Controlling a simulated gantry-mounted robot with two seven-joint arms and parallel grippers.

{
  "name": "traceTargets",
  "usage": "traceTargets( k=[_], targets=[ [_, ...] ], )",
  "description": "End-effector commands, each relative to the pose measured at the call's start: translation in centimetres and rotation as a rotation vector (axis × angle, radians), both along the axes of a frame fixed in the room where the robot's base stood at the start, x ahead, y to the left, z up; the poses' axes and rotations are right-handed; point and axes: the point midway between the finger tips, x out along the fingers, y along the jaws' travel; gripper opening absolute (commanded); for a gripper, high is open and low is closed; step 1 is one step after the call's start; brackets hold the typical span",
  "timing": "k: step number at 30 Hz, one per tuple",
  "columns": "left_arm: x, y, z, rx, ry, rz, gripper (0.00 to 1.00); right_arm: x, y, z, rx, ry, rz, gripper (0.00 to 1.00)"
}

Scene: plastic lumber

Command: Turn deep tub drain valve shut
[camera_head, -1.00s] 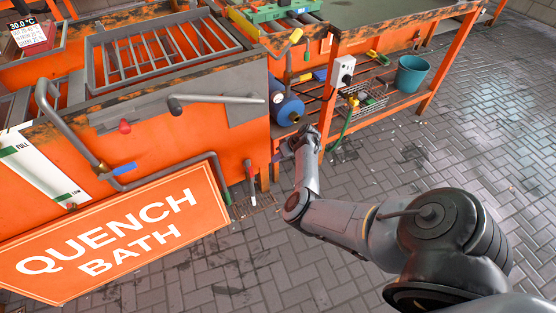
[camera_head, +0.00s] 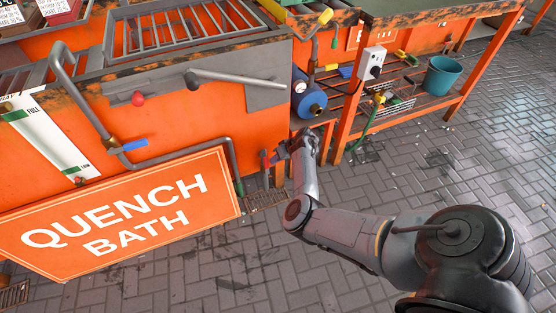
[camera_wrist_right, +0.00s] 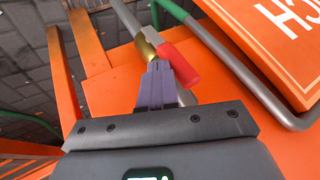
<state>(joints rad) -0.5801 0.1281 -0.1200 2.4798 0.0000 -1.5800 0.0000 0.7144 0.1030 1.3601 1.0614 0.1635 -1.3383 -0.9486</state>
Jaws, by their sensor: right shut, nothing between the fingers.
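The drain valve has a red lever handle (camera_head: 269,159) on a grey pipe low at the right end of the orange tub (camera_head: 190,120). My right gripper (camera_head: 279,153) is shut and empty beside the valve. In the wrist view its fingertips (camera_wrist_right: 158,68) lie close against the handle's side, between it and the brass body. I cannot tell if they touch. My left gripper is not in view.
The quench bath sign (camera_head: 125,215) leans in front of the tub. A blue cylinder (camera_head: 309,100) lies on the shelf right of the tub. A blue-handled valve (camera_head: 134,145) and a red knob (camera_head: 137,98) are on the tub's front. The paved floor (camera_head: 230,275) is mostly clear.

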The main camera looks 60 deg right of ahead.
Motion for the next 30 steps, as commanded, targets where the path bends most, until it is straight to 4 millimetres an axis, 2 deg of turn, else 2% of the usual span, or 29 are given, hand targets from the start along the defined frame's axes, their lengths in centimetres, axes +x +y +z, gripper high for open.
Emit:
traceTargets(
  k=[8,30],
  targets=[
    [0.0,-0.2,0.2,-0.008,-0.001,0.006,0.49,0.0,0.1,0.0,-0.003,0.003,0.001,0.0],
    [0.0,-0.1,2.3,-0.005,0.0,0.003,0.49,1.1,1.3,0.4,-0.141,0.1,0.013,0.0]
  ],
)
